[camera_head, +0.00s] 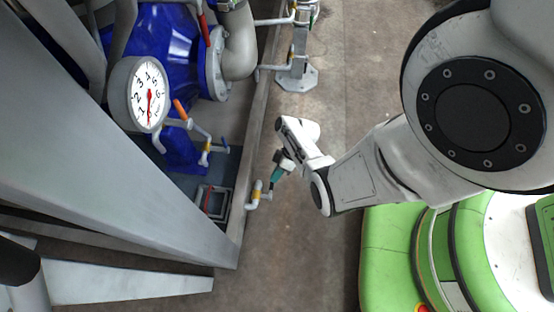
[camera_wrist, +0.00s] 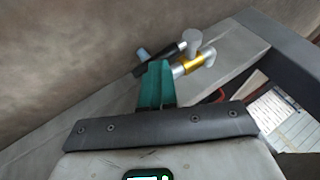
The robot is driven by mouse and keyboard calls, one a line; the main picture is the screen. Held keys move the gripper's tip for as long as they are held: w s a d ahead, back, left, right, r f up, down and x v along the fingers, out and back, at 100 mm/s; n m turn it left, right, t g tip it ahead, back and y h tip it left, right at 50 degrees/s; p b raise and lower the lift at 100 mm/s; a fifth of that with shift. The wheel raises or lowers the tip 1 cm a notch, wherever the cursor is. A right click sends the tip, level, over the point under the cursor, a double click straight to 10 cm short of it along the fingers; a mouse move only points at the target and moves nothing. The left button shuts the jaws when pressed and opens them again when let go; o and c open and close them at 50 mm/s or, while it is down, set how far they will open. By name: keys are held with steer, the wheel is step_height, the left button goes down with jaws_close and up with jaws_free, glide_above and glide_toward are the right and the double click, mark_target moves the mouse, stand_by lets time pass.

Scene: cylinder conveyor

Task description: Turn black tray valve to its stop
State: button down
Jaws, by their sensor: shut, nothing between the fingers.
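The black tray (camera_head: 214,201) sits low beside the beam, with a valve (camera_head: 256,194) on a pale pipe with a yellow collar at the beam's outer side. In the wrist view the valve's yellow collar (camera_wrist: 191,65) and grey knob are clear, and a dark handle (camera_wrist: 160,58) runs left from them. My gripper (camera_head: 275,176) has teal fingers pressed together, just above and right of the valve in the head view. In the wrist view my gripper (camera_wrist: 157,64) overlaps the handle's lower edge. I cannot tell whether they touch. Part of the handle is hidden.
A round gauge (camera_head: 148,95) with a red needle stands left, near an orange-handled valve (camera_head: 180,109) and a blue handle (camera_head: 225,145). A grey beam (camera_head: 246,150) runs along the tray. Bare floor (camera_head: 355,70) lies right of it.

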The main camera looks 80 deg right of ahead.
steer(key=shift+d+f, duration=0.25)
steer(key=shift+f, duration=0.05)
stand_by(0.5)
